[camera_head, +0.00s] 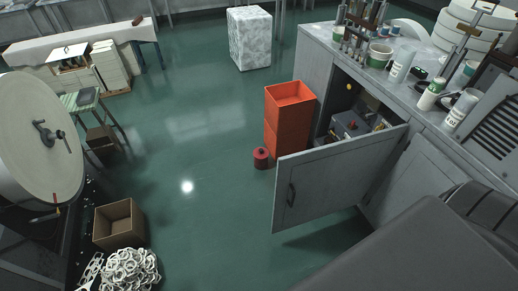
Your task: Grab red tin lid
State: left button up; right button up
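A small red tin (261,160) stands upright on the green floor, just in front of the orange stacked bins (285,120) and left of the open cabinet door. Its top (261,151) looks red with a small darker raised part in the middle. It is too small to tell the lid clearly from the body. Neither of my grippers shows in this view.
A grey cabinet door (335,180) stands open to the right of the tin. The workbench (420,100) holds cans and tools. A cardboard box (119,224) and a pile of white rings (130,268) sit at lower left. The middle floor is clear.

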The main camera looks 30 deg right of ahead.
aim_at(261, 153)
jog(key=u, duration=0.05)
jog(key=i, duration=2.8)
jog(key=z, duration=4.05)
